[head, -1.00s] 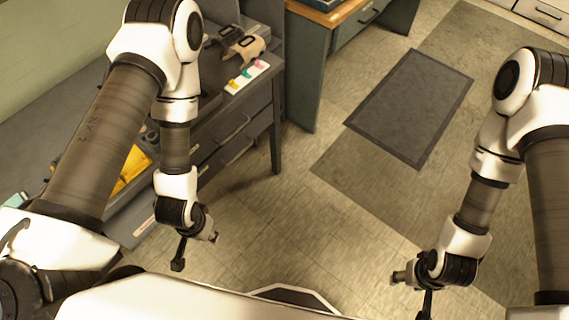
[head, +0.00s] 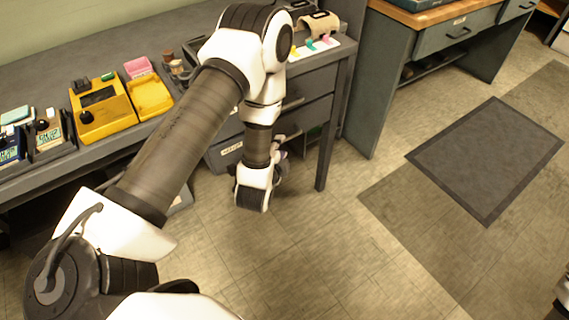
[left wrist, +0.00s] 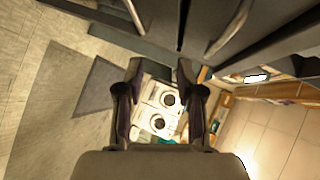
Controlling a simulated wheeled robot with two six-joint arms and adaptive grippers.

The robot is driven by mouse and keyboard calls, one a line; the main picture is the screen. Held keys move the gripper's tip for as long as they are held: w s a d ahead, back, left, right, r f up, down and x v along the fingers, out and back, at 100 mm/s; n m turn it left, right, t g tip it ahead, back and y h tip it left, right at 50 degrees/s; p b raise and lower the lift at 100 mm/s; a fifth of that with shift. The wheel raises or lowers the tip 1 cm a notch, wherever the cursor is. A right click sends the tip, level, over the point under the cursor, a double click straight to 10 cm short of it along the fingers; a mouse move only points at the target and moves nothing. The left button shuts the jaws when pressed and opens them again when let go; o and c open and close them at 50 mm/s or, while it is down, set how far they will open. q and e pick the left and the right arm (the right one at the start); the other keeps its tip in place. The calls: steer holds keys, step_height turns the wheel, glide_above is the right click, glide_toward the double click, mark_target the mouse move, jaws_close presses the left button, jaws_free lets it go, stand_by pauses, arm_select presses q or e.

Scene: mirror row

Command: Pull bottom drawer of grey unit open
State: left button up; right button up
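The grey unit (head: 327,128) is a desk with drawers under its top, at upper middle in the head view. An upper drawer front with a bar handle (head: 292,104) shows right of my arm. A lower drawer front with a label (head: 231,148) shows left of it, partly hidden by my arm. My left gripper (head: 281,148) is close in front of the lower drawers, partly hidden by its own wrist; contact with a handle cannot be told. In the left wrist view, my left gripper (left wrist: 159,70) has its fingers apart, with nothing seen between them. My right gripper is out of view.
Yellow devices (head: 103,106) and small boxes stand on the desktop. A wood-topped bench (head: 433,22) stands to the right. A dark mat (head: 487,160) lies on the open floor. White front-loading machines (left wrist: 160,105) show in the left wrist view's distance.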

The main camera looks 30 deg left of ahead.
arm_select(q)
steer(key=w+a+f+t+y+b, duration=0.2)
steer(key=w+f+b, duration=0.1)
steer(key=f+b, duration=0.6)
steer(key=x, duration=0.2)
steer(key=b+x, duration=0.1)
steer(key=x, duration=0.2)
steer(key=r+b+x, duration=0.1)
steer(key=x, duration=0.2)
steer(key=shift+a+r, duration=0.1)
steer(key=shift+a, duration=0.05)
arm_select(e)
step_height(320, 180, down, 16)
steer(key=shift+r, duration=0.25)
arm_select(q)
steer(key=shift+c, duration=0.3)
jaws_close()
